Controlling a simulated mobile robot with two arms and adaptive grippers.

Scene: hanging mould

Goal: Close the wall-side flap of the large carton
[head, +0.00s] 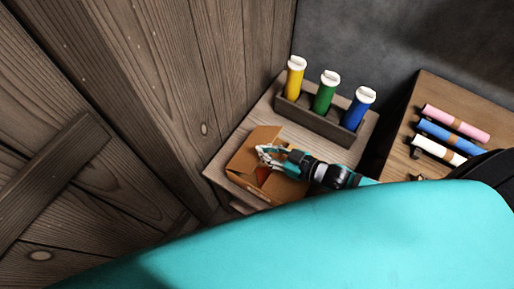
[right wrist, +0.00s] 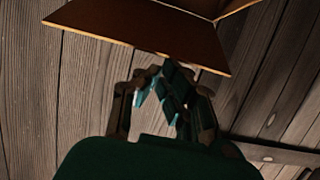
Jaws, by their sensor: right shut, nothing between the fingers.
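The large carton (head: 243,163) is brown cardboard and sits at the left end of a wooden table, close to the plank wall. At least one flap stands out from its top; my arm hides part of the opening, so I cannot tell how each flap lies. My right gripper (head: 263,153) is shut and empty, over the carton. In the right wrist view my right gripper (right wrist: 158,92) points at the edge of a brown cardboard flap (right wrist: 150,27); I cannot tell whether they touch. My left gripper is not in view.
A plank wall (head: 160,80) rises left of the table (head: 262,113). A dark rack (head: 315,120) with yellow, green and blue bottles stands behind the carton. A second table (head: 401,159) at right holds pink, blue and white rolls.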

